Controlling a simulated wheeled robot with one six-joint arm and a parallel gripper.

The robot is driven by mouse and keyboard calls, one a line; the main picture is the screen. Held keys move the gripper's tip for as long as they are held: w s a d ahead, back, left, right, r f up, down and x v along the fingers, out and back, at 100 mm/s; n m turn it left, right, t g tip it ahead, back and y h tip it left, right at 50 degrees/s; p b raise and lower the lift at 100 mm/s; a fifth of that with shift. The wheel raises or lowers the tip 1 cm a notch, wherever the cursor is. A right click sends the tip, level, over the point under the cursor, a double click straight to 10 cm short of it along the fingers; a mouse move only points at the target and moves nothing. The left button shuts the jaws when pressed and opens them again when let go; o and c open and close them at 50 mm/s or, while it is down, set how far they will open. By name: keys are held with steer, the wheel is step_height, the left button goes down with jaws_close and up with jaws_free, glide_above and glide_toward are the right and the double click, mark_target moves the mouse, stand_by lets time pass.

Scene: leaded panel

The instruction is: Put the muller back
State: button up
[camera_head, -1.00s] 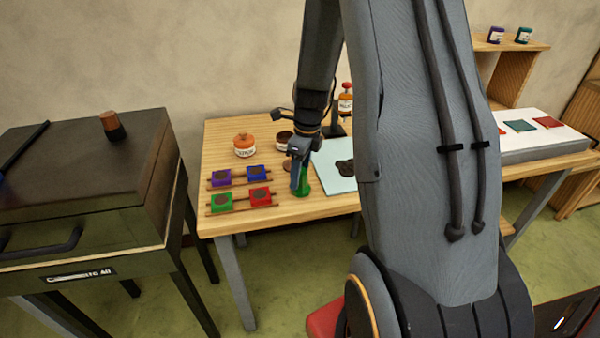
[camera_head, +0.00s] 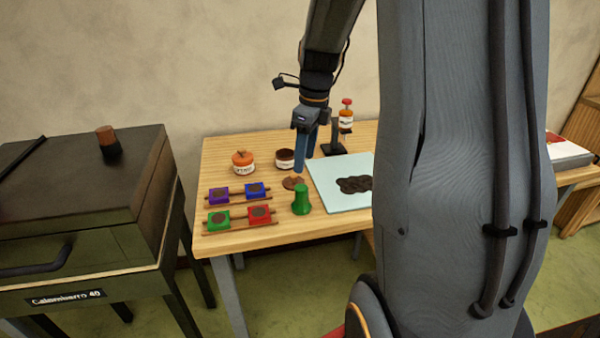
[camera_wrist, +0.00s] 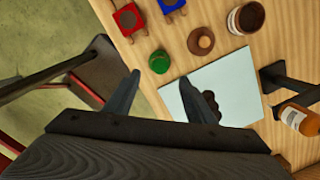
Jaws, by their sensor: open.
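The green muller (camera_head: 301,201) stands upright on the wooden table, apart from the left edge of the pale glass slab (camera_head: 330,192). In the wrist view, the muller (camera_wrist: 159,62) shows from above as a green disc, next to the slab (camera_wrist: 180,101). My gripper (camera_head: 304,162) is open and empty, above the table and behind the muller in the head view. Its spread fingers (camera_wrist: 160,84) show in the wrist view with nothing between them. A dark paste patch (camera_head: 354,185) lies on the slab, partly hidden by a finger in the wrist view.
A brown round lid-like piece (camera_head: 293,183) lies behind the muller. Colored pans on racks (camera_head: 259,214) lie left. A stand with a bottle (camera_head: 346,120) is behind the slab. My arm hides the table's right part.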

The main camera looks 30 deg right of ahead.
steer(key=s+a+f+n, duration=0.2)
steer(key=s+a+n, duration=0.5)
steer(key=n, duration=0.7)
steer(key=s+a+f+n, duration=0.2)
steer(key=s+a+n, duration=0.5)
steer(key=n, duration=0.7)
steer(key=shift+s+a+f+h, duration=0.15)
steer(key=shift+a+f+h, duration=0.25)
steer(key=shift+a, duration=0.45)
steer(key=shift+f, duration=0.1)
